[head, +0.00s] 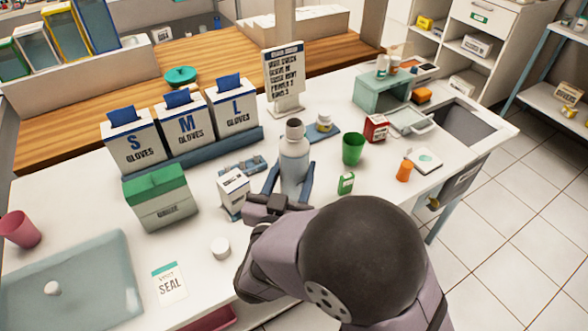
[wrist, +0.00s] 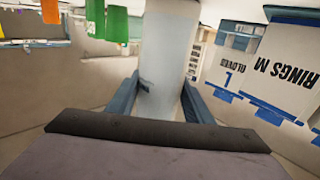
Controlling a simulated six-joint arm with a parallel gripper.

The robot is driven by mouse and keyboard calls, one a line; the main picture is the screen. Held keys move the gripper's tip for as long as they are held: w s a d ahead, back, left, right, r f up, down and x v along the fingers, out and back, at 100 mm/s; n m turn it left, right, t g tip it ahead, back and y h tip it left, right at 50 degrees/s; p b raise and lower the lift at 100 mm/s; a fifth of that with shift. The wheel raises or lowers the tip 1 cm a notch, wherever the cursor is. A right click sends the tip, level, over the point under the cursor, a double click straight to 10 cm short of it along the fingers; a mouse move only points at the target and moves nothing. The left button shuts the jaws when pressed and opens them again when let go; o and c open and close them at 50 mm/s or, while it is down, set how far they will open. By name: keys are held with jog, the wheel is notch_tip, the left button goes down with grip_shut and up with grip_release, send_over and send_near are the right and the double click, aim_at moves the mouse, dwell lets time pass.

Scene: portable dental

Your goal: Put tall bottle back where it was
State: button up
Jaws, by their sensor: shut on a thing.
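In the wrist view the bottle (wrist: 168,65) fills the space between the fingers of my gripper (wrist: 163,95). The bottle's lower end is hidden behind my gripper in the head view, so I cannot tell whether it touches the counter.
A white box (head: 234,192) stands close left of the bottle. A blue pad (head: 328,137) with a small jar, a green cup (head: 353,148) and a small green box (head: 346,184) are to the right. Glove boxes (head: 184,117) stand behind left. A sign (head: 284,80) stands behind.

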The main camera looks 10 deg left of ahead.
jog(key=shift+f, duration=0.2)
jog(key=o, duration=1.2)
jog(key=shift+r, duration=0.1)
jog(key=shift+r, duration=0.2)
jog(key=s, duration=1.2)
jog(key=shift+b, duration=0.35)
jog(key=shift+f, duration=0.1)
